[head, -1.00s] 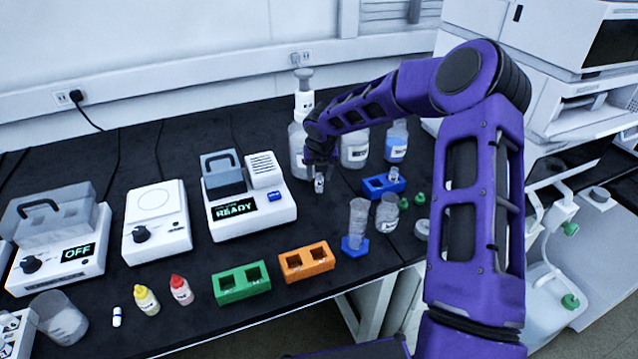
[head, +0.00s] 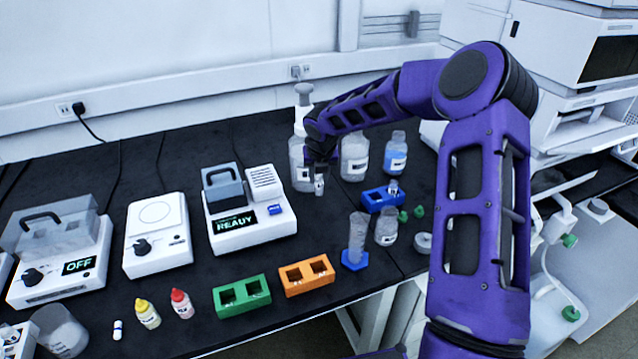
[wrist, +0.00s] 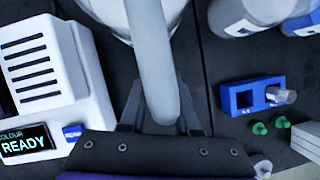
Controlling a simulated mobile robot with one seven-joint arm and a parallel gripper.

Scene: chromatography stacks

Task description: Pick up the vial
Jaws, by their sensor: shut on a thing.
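My gripper (head: 319,176) is shut on a small clear vial (head: 319,186) and holds it upright, in front of the white-topped pump bottle (head: 299,165). In the wrist view my gripper's fingers (wrist: 160,112) point down behind the bottle's grey spout (wrist: 153,60), which hides the fingertips and the vial. Another clear vial (head: 393,187) stands in the blue rack (head: 374,204), to the right of my gripper; it also shows in the wrist view (wrist: 282,95).
The READY device (head: 262,228) stands left of my gripper. Clear and blue-filled bottles (head: 396,160) stand behind right. Green (head: 241,308) and orange (head: 320,280) racks, a cylinder (head: 357,235) and a beaker (head: 386,228) stand nearer. Bare black bench lies below the gripper.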

